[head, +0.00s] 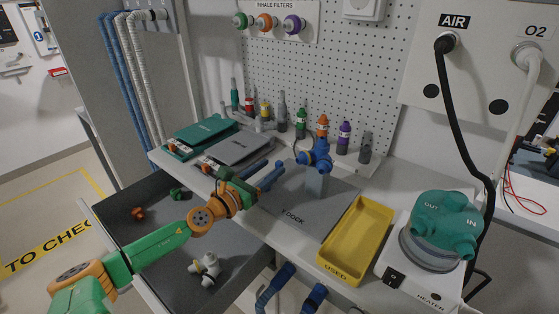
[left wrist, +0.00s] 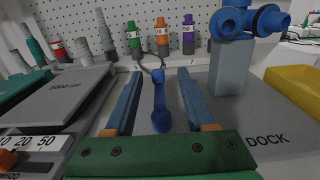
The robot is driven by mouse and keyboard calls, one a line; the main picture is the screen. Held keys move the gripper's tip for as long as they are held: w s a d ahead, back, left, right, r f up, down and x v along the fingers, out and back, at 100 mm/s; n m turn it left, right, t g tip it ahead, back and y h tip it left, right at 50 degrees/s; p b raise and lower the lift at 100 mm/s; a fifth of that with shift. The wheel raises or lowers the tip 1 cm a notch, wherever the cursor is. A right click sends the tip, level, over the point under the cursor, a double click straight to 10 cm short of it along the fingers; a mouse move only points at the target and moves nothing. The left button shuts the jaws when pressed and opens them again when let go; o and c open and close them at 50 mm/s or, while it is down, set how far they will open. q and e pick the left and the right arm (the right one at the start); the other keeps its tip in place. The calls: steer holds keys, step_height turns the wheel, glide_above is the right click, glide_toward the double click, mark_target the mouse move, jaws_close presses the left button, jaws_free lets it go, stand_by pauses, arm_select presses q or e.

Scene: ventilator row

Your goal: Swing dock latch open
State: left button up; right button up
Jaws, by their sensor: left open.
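The grey dock (head: 305,208), marked DOCK, lies on the bench; it also shows in the left wrist view (left wrist: 240,118). A grey post on it carries a blue fitting (head: 318,154), seen at the upper right of the left wrist view (left wrist: 245,20). A blue lever (left wrist: 160,108), apparently the latch, stands between my left fingers in the left wrist view, with a visible gap on each side. My left gripper (head: 272,174) is open at the dock's left edge, and its blue fingers (left wrist: 160,80) point toward the back board. My right gripper is not in view.
A yellow USED tray (head: 327,268) and a heater with a teal chamber (head: 447,222) stand right of the dock. Green and grey cases (head: 238,148) lie to the left. Coloured fittings line the back. An open drawer (head: 160,190) is below my left arm.

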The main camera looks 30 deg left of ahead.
mark_target(279, 162)
arm_select(q)
steer(key=w, duration=0.4)
steer(key=shift+w+a+f, duration=0.1)
steer(key=shift+w+f, duration=0.2)
steer(key=shift+w, duration=0.25)
steer(key=shift+d+r, duration=0.15)
steer(key=shift+d, duration=0.05)
jaws_close()
